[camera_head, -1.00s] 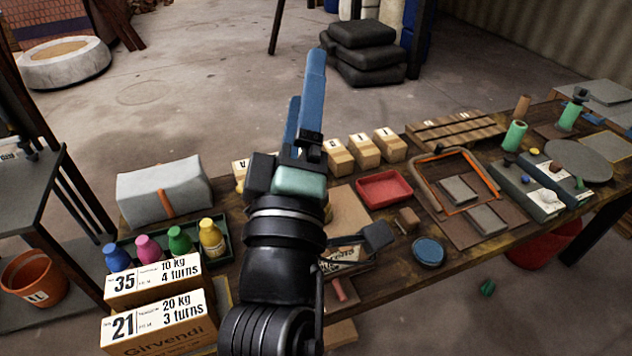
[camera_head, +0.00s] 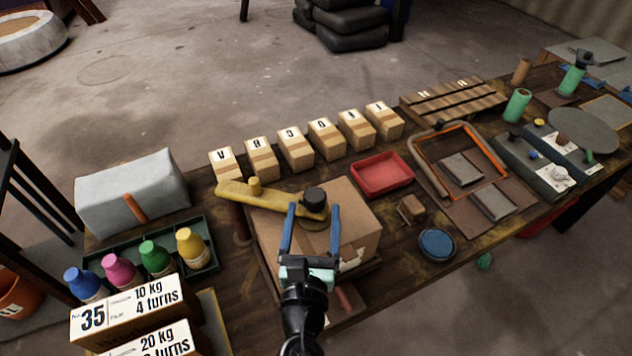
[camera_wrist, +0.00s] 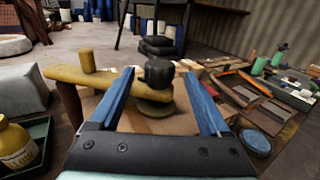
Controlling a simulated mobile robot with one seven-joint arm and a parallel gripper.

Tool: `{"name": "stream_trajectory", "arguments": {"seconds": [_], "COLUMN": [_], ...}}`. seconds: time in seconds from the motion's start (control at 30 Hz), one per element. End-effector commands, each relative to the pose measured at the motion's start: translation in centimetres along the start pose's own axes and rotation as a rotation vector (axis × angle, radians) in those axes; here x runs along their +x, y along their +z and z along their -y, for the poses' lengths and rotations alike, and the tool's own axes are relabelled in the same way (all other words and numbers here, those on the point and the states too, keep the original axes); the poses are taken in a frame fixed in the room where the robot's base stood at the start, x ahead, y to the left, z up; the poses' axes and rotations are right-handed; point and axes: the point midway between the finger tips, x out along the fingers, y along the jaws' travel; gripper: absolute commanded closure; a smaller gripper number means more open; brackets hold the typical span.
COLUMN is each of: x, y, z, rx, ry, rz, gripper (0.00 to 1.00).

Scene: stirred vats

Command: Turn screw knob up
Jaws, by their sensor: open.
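The screw knob (camera_head: 315,199) is black and ridged. It sits on the end of a yellow arm (camera_head: 262,196) above a cardboard box (camera_head: 359,213). A round pad (camera_head: 314,225) shows under the arm's end, at the box top. My gripper (camera_head: 310,209) has two blue fingers. They are open, pointing toward the knob. In the wrist view the knob (camera_wrist: 159,73) stands between the fingertips in the picture, beyond the gripper (camera_wrist: 162,75). No contact can be made out.
Lettered small boxes (camera_head: 295,150) stand in a row behind. A red tray (camera_head: 382,174) is right of the box. Colored bottles (camera_head: 156,258) stand in a green tray at left, behind numbered boxes (camera_head: 134,310). A blue round tin (camera_head: 437,243) lies at right.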

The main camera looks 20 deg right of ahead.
Motion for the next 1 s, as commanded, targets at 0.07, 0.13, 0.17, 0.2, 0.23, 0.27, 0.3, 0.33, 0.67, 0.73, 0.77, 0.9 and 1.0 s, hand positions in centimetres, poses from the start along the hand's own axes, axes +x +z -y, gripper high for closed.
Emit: {"name": "stream_trajectory", "arguments": {"seconds": [0.07,0.13,0.17,0.2,0.23,0.27,0.3,0.33,0.67,0.73,0.77,0.9,1.0], "x": [1.7,2.9,3.4,4.0,4.5,4.9,5.4,5.7,7.1,7.1,7.1,7.1,7.1], "y": [0.2,0.1,0.1,0.1,0.1,0.1,0.1,0.0,0.0,0.0,0.0,0.0,0.0], "z": [0.0,0.0,0.0,0.0,0.0,0.0,0.0,0.0,0.0,0.0,0.0,0.0,0.0], "rx": [0.001,0.001,0.002,0.002,0.002,0.002,0.002,0.002,0.002,0.002,0.002,0.002,0.003], "ry": [-0.001,-0.001,-0.001,-0.001,-0.001,-0.001,0.000,0.000,0.000,0.001,0.000,0.000,0.000], "rz": [0.003,0.002,0.002,0.002,0.002,0.002,0.002,0.001,0.000,0.000,0.000,0.000,0.000], "gripper": [0.20,0.20,0.20,0.20,0.20,0.20,0.20,0.20,0.20,0.20,0.20,0.31,0.48]}}
